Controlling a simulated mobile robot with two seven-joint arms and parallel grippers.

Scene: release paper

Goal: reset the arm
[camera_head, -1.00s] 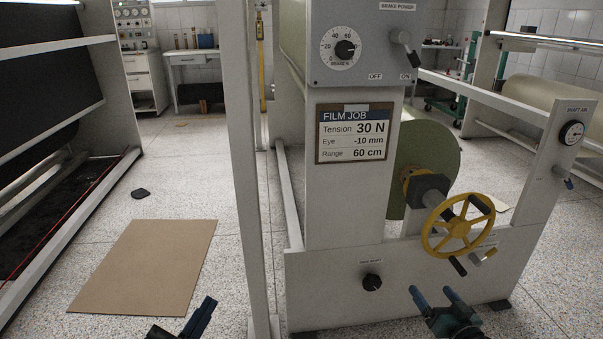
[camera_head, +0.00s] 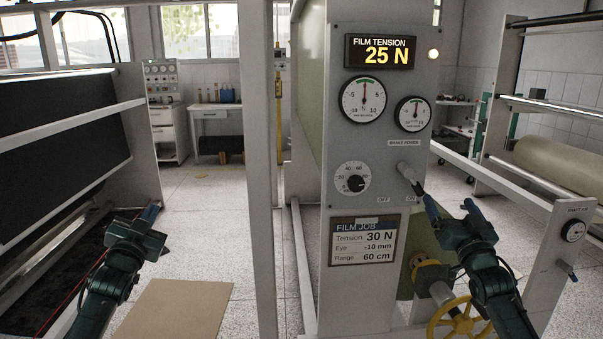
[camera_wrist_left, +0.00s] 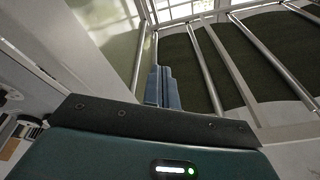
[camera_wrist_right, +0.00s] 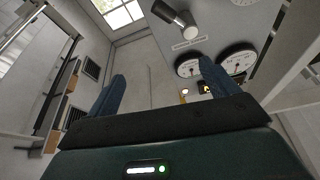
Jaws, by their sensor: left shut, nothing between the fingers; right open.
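My left gripper (camera_head: 150,212) is raised at the left of the head view, in front of the dark roll. It is shut and empty; its blue fingers lie together in the left wrist view (camera_wrist_left: 160,86). My right gripper (camera_head: 450,205) is raised in front of the machine's panel, close to the brake power lever (camera_head: 407,172) in the picture. Whether it touches the lever is unclear. Its blue fingers stand wide apart with nothing between them in the right wrist view (camera_wrist_right: 163,88).
The grey panel (camera_head: 375,100) carries gauges, a knob (camera_head: 355,183) and a lit display (camera_head: 380,51) reading 25 N. A job card (camera_head: 364,241) hangs below. A brown sheet (camera_head: 175,310) lies on the floor.

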